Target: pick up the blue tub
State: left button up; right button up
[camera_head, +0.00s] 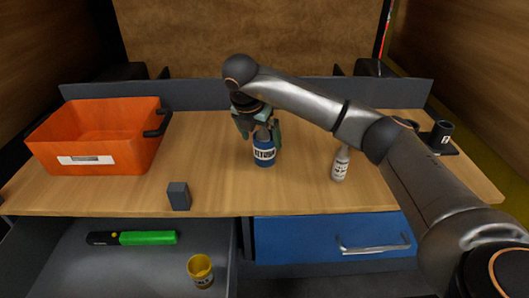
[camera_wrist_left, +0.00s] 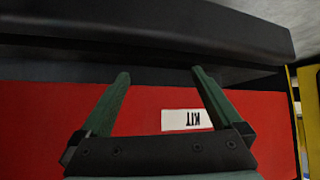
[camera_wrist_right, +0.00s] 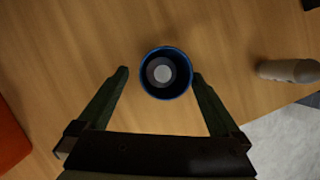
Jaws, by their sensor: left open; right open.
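The blue tub (camera_head: 264,156) stands upright on the wooden workbench, with a white label on its front. In the right wrist view I look down on its round blue rim (camera_wrist_right: 145,88) and dark inside with a grey disc. My right gripper (camera_head: 259,136) is open above and around the tub's upper part. In the right wrist view the tub lies between the fingertips (camera_wrist_right: 160,74), very near the right finger; I cannot tell whether it touches. My left gripper (camera_wrist_left: 160,71) is open and empty, facing a red surface with a KIT label (camera_wrist_left: 187,120).
A white bottle (camera_head: 340,164) stands right of the tub, under my right arm. An orange crate (camera_head: 110,160) and a dark grey block (camera_head: 179,196) are on the left. An open drawer (camera_head: 75,270) holds a green torch (camera_head: 148,238) and a yellow cup (camera_head: 200,270).

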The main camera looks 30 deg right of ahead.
aim_at(265, 149)
jog(key=x, duration=0.2)
jog(key=s+p+x, duration=0.1)
jog(key=x, duration=0.1)
jog(key=shift+a+f, duration=0.1)
jog(key=shift+f, duration=0.3)
jog(key=shift+w+f, duration=0.2)
jog(key=shift+f, duration=0.1)
jog(key=shift+c, duration=0.2)
jog(key=c, duration=1.5)
jog(key=shift+r, duration=0.2)
